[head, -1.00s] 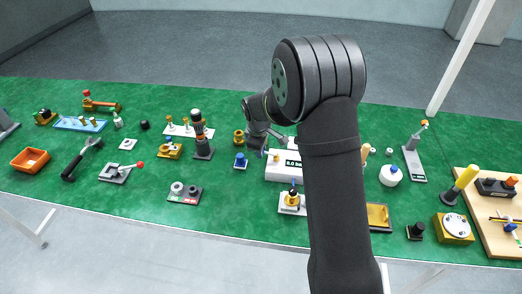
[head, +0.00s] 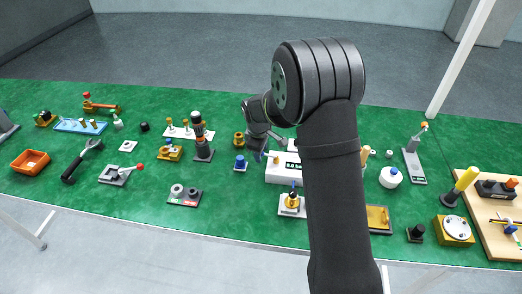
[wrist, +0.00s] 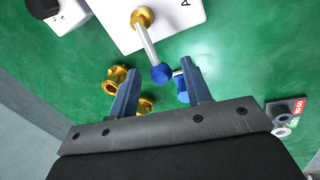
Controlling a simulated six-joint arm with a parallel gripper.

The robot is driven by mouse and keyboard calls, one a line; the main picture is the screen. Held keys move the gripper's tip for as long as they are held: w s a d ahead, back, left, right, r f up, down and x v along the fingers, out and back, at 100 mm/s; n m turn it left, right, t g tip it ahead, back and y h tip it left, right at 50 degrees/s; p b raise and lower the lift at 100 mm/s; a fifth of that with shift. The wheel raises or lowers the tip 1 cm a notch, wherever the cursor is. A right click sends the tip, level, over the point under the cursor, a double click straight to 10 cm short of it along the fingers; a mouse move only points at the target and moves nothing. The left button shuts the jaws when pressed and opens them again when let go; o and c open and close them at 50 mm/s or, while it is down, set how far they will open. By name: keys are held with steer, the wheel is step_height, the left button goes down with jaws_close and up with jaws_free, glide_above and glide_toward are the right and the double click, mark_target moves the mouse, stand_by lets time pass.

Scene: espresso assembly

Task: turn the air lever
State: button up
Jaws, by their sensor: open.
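The air lever shows in the wrist view as a silver rod (wrist: 147,45) running from a gold hub (wrist: 142,17) to a blue knob (wrist: 161,73). The hub sits on a white box (wrist: 112,26) with partly cut-off black lettering. My gripper (wrist: 160,67) is open, with one blue-grey finger on each side of the knob. I cannot tell whether either finger touches it. In the head view my gripper (head: 262,152) is at the left end of the white box (head: 284,168), and the lever is mostly hidden behind it.
Gold spool-like parts (wrist: 115,80) lie close to the left finger. A second blue part (wrist: 181,90) is by the right finger, probably the small blue piece (head: 240,163) left of the box. A grey block with two rings (head: 184,195) stands front left. Green mat is clear between them.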

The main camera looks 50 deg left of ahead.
step_height(320, 180, up, 17)
steer(key=s+d, duration=0.1)
steer(key=s, duration=0.1)
steer(key=shift+s+d, duration=0.4)
steer(key=shift+f, duration=0.1)
steer(key=w+f, duration=0.1)
steer(key=f, duration=0.4)
steer(key=w+a+f, duration=0.1)
steer(key=f, duration=1.1)
steer(key=shift+w+a, duration=0.4)
steer(key=shift+f, duration=0.2)
steer(key=shift+d+r+n, duration=0.1)
steer(key=shift+r+n, duration=0.1)
steer(key=shift+n, duration=0.1)
steer(key=shift+s+d+n, duration=0.35)
steer(key=shift+d+n, duration=0.05)
steer(key=shift+n, duration=0.6)
stand_by(0.3)
